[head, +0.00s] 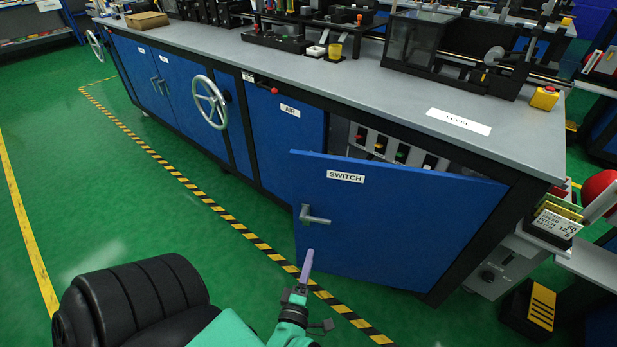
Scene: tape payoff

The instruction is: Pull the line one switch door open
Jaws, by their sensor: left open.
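The blue switch door (390,225), labelled SWITCH, stands ajar from the bench front. Its left edge is swung out and its right side stays near the bench's right end. A grey lever handle (314,218) is on its left part. Behind its top edge, part of a switch panel (385,146) with coloured buttons shows; the lower part is hidden by the door. My left gripper (306,266), with purple fingers, is open and empty just below the handle in the picture. I cannot tell whether it touches the door. My right gripper is not in view.
The blue AIR door (285,140) is left of the opening. Green floor with a striped line (235,224) lies in front.

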